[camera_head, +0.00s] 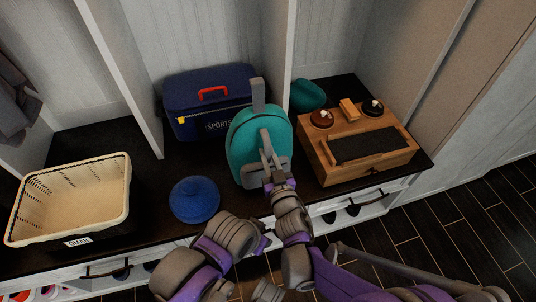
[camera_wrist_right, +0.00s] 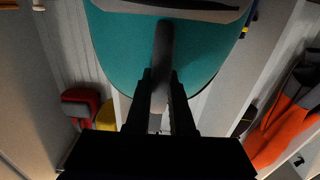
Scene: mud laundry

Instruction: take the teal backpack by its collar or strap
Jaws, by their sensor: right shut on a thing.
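The teal backpack (camera_head: 246,135) stands upright on the dark bench in the middle of the head view, with a grey upright piece at its top. It also fills the upper part of the right wrist view (camera_wrist_right: 118,45). My right gripper (camera_head: 270,160) is in front of the backpack's face. In the wrist view its two dark fingers (camera_wrist_right: 160,78) are closed around a grey strap-like bar (camera_wrist_right: 164,45) that runs down from the backpack. My left arm shows at the bottom, but I cannot make out its fingers.
A blue sports case (camera_head: 208,88) stands behind the backpack. A round blue object (camera_head: 194,200) lies left of it, and a cream basket (camera_head: 75,190) is farther left. A wooden box (camera_head: 355,158) stands close on the right, with a teal item (camera_head: 308,95) behind. A divider (camera_head: 286,50) rises behind.

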